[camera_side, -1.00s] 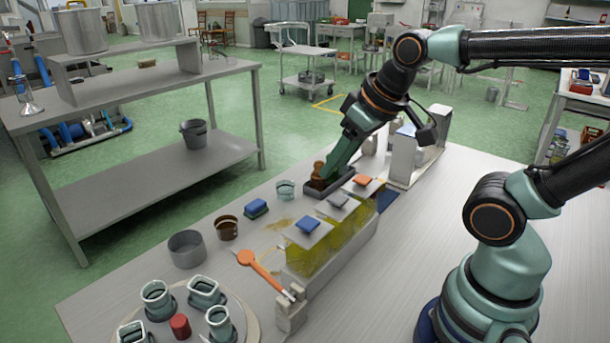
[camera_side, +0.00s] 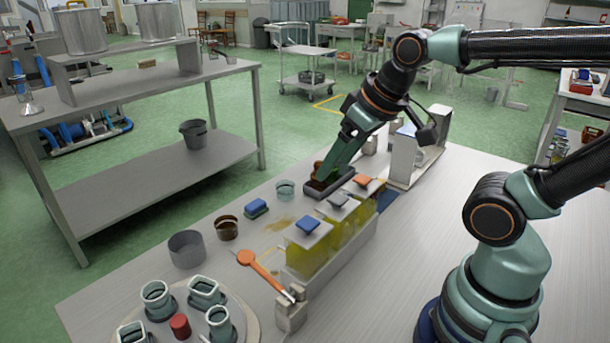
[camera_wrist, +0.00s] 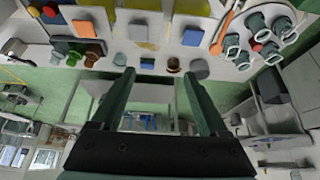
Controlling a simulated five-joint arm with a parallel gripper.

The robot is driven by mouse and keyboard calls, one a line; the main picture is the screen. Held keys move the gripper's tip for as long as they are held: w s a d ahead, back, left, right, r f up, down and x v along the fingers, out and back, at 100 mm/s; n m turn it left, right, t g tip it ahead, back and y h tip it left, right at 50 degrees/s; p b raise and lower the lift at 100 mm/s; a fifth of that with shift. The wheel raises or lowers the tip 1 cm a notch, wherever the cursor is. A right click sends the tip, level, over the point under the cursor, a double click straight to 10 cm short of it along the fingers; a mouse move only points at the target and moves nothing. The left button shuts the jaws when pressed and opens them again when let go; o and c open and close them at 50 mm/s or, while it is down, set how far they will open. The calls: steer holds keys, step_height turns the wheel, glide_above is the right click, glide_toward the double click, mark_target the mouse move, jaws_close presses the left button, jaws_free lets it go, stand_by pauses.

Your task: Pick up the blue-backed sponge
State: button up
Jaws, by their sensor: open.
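In the side view my gripper (camera_side: 327,174) is by the dark tray, behind and to the right of the sponge. It is clear of the sponge. Its fingertips are hard to make out there.
The dark tray (camera_side: 312,189) holds brown and green items. Lidded yellow containers (camera_side: 309,250) and an orange-handled tool (camera_side: 262,272) stand nearer. A round board with jars is front left.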

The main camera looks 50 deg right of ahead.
steer(key=m+g, duration=0.6)
steer(key=m, duration=1.2)
glide_above(255, 204)
step_height(255, 204, down, 12)
step_height(255, 204, down, 12)
steer(key=shift+r, duration=0.2)
jaws_close()
steer(key=shift+r, duration=0.1)
